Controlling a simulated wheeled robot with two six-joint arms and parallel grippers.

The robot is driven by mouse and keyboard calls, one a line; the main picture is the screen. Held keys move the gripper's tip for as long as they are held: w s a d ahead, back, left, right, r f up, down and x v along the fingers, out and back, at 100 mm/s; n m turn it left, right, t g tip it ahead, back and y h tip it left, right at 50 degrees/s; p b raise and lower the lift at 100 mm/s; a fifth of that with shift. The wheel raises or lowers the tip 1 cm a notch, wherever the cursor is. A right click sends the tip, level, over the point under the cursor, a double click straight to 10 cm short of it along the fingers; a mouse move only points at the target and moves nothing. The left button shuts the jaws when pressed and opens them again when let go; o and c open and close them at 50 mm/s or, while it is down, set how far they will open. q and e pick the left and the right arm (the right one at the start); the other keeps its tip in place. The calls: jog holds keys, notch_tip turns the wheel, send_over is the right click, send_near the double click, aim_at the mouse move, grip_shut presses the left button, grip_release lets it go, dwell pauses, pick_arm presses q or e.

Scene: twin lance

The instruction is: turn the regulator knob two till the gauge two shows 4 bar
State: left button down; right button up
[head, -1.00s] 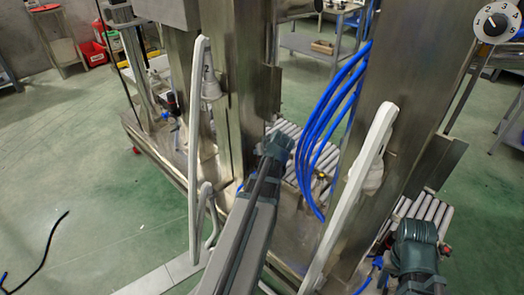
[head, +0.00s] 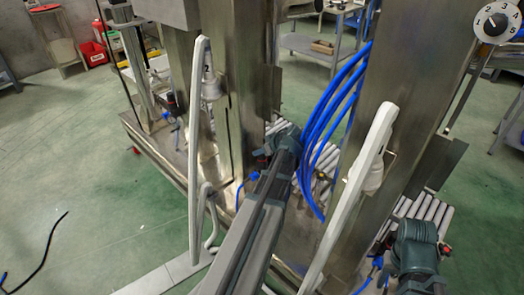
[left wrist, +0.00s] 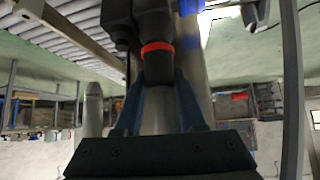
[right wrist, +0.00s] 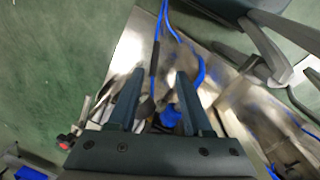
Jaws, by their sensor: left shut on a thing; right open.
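A black regulator knob with a red ring (left wrist: 157,48) sits between the fingers of my left gripper (left wrist: 160,95) in the left wrist view. The fingers are shut on it. In the head view my left gripper (head: 284,146) is beside the steel post at mid-picture and hides most of that knob; a small dark and red part (head: 261,160) shows at its left side. My right gripper (right wrist: 160,95) is open over the steel base, with blue fittings (right wrist: 170,116) beyond its fingers. No gauge that I can surely name gauge two is readable.
Another dark regulator with a red ring (head: 171,103) stands further left. A round numbered dial (head: 497,22) is at the top right. Blue hoses (head: 330,130) hang right of my left gripper. White bent handles (head: 197,130) flank my left arm.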

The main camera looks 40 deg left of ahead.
pick_arm(q)
jog(key=c, duration=0.8)
grip_release()
jog(key=shift+o, duration=0.2)
jog(key=shift+d+r, duration=0.1)
jog(key=p+v, duration=0.9)
jog(key=v, duration=0.4)
jog(key=shift+d+r+p, duration=0.2)
jog(key=shift+r+p, duration=0.05)
jog(key=shift+p, duration=0.15)
jog(key=shift+s, duration=0.2)
